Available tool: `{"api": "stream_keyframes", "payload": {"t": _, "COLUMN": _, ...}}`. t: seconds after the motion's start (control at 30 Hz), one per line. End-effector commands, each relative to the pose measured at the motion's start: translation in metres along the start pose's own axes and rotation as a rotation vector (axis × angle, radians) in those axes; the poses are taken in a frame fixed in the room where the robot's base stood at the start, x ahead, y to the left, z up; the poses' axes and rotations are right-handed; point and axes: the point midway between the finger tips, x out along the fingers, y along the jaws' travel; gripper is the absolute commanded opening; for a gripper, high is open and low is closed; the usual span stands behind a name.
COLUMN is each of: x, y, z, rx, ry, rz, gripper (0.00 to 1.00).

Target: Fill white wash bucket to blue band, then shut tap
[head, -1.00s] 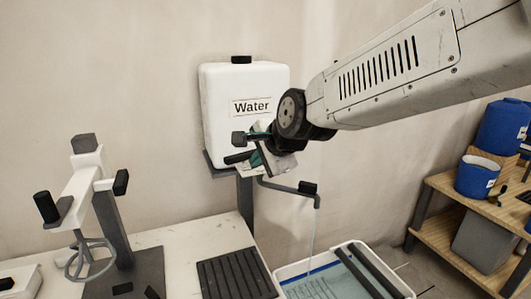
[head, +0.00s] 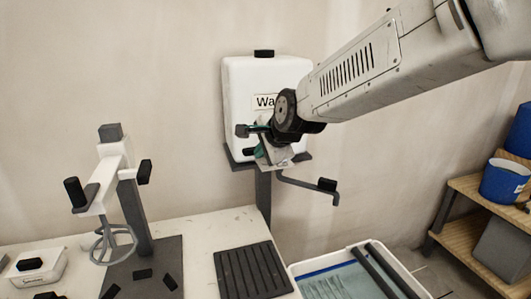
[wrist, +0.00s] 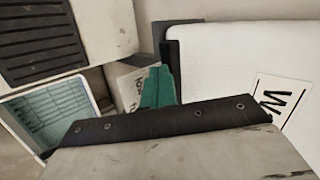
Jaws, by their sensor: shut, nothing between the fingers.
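The white wash bucket (head: 296,272) stands at the bottom right of the head view, cut off by the frame. Water (head: 335,282) lies in it, and the blue band (head: 325,266) shows along its inner back wall; I cannot tell the exact level against the band. The white water tank (head: 238,95) is on the wall, with the tap's bent spout (head: 300,182) and a black tap piece (head: 327,184) below it. No stream shows under the spout. My gripper (head: 262,140) is shut and empty in front of the tank; its teal fingers show in the wrist view (wrist: 158,88).
A black ribbed mat (head: 250,270) lies on the white bench. A mixer stand (head: 135,215) and a small white box (head: 38,270) are at the left. Wooden shelves at the right hold a blue bucket (head: 503,182). Dark bars lie across the wash bucket.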

Motion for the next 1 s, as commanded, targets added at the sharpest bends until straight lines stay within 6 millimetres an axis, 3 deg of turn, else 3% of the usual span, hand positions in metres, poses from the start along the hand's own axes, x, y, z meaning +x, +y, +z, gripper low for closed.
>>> {"api": "stream_keyframes", "payload": {"t": 0.43, "x": 0.005, "y": -0.005, "z": 0.004, "rx": -0.001, "ry": -0.001, "rz": 0.000, "gripper": 0.00}}
{"api": "stream_keyframes", "payload": {"t": 1.0, "x": -0.010, "y": 0.009, "z": -0.005, "rx": 0.001, "ry": 0.000, "rz": 0.000, "gripper": 0.00}}
